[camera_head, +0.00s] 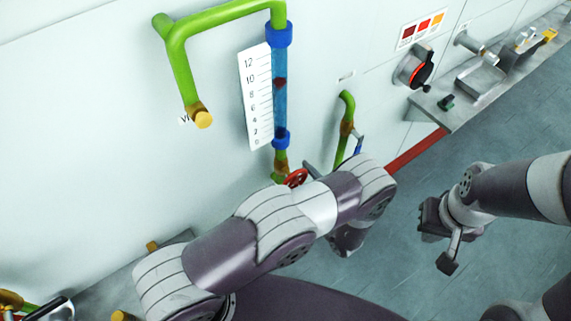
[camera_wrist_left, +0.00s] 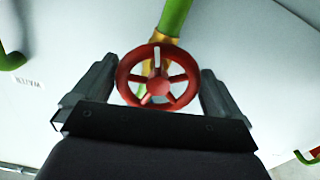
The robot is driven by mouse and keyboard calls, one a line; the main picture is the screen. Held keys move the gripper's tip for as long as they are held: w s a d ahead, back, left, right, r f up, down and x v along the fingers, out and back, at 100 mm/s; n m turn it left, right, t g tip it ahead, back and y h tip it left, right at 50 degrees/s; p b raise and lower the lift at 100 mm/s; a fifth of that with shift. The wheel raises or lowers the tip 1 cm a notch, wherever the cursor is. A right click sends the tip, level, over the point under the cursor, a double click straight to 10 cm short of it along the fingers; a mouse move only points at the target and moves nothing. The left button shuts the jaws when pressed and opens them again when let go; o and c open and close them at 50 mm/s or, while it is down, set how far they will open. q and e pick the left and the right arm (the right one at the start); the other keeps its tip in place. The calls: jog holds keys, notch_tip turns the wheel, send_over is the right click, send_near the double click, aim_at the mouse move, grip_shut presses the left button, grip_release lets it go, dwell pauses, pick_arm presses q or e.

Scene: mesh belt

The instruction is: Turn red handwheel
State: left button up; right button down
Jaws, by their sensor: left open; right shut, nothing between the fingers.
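The red handwheel (camera_wrist_left: 158,87) is a spoked ring on a brass fitting below a green pipe. In the left wrist view it sits between the two fingers of my left gripper (camera_wrist_left: 158,70). One finger is on each side of the rim, with a small gap at the right; contact at the left is hard to tell. In the head view only part of the red handwheel (camera_head: 296,177) shows, and my left arm hides the rest and most of that gripper. My right gripper (camera_head: 441,238) is shut and empty over the floor, well away from the wheel.
A clear blue sight tube (camera_head: 280,95) with a numbered scale (camera_head: 257,100) stands above the wheel. Green pipes (camera_head: 180,60) run on the white wall. A black and red knob (camera_head: 415,68) and a metal ledge (camera_head: 460,100) are at the right. The floor (camera_head: 520,120) there is clear.

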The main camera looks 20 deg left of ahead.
pick_arm(q)
jog(key=shift+w+a+f, duration=0.1)
jog(key=shift+w+a, duration=0.15)
jog(key=shift+w, duration=0.1)
jog(key=shift+s+d, duration=0.15)
jog(key=shift+d, duration=0.05)
jog(key=shift+s, duration=0.1)
jog(key=shift+c, duration=1.2)
jog(key=c, duration=0.5)
jog(key=shift+c, duration=0.2)
pick_arm(e)
jog(key=shift+w, duration=0.15)
jog(key=shift+f, duration=0.15)
